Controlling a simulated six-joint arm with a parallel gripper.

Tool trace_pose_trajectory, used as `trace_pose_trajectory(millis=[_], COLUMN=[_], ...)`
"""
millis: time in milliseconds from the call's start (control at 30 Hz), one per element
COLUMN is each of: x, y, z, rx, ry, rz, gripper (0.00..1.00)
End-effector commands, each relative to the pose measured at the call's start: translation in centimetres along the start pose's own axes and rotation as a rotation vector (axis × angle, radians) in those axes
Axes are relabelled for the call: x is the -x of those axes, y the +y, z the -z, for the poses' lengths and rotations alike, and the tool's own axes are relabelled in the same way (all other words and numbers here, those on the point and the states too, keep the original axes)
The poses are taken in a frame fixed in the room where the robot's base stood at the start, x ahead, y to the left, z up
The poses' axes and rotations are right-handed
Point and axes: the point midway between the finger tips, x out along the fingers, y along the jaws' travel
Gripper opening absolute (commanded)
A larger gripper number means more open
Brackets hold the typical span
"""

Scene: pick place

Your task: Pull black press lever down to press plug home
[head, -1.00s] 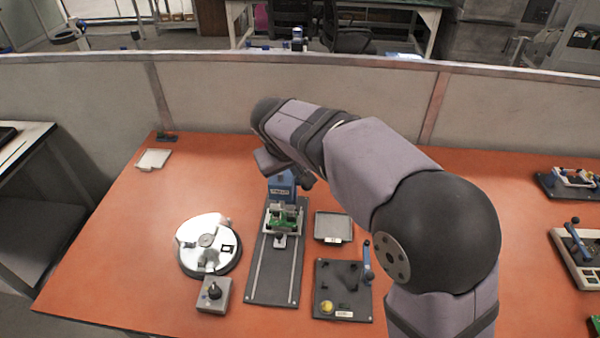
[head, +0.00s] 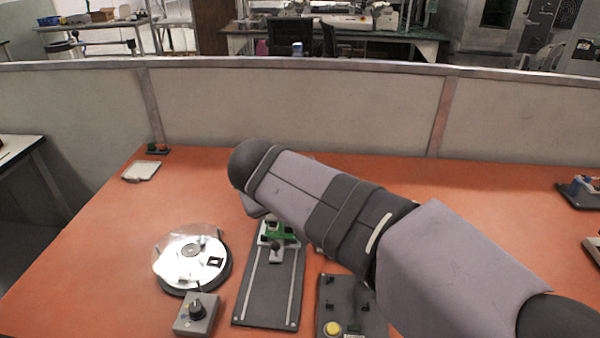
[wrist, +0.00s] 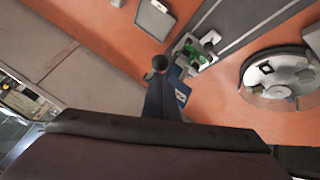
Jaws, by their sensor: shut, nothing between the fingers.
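The press (wrist: 178,95) shows in the wrist view as a dark blue body with a pale label. A black round knob (wrist: 160,64), seemingly the end of the press lever, stands at its top; the rest of the lever is not clear. A green board (wrist: 205,42) sits in a light holder just beyond the press; it also shows in the head view (head: 280,231). The plug cannot be made out. My gripper (wrist: 160,128) is a dark shape across the bottom of the wrist view, shut and empty, close to the press. In the head view my arm hides the press.
A dark rail plate (head: 270,285) runs toward the front. Left of it are a silver round fixture (head: 190,262) and a grey knob box (head: 197,313). A dark plate with a yellow button (head: 333,328) is at right. A partition (head: 300,110) stands behind the orange table.

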Motion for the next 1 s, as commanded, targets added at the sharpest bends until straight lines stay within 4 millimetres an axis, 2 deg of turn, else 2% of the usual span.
trace_pose_trajectory(millis=[33, 200, 400, 700, 1000], x=[-0.8, -2.0, -3.4, -4.8, -5.4], y=[-0.6, -1.7, -2.7, -3.5, -3.7], z=[-0.9, -2.9, -4.5, -5.7, -6.2], rx=[0.0, 0.0, 0.0, 0.0, 0.001], ry=[0.0, 0.0, -0.001, -0.001, -0.01], rz=[0.0, 0.001, 0.0, 0.0, 0.0], gripper=[0.0, 0.0, 0.0, 0.0, 0.0])
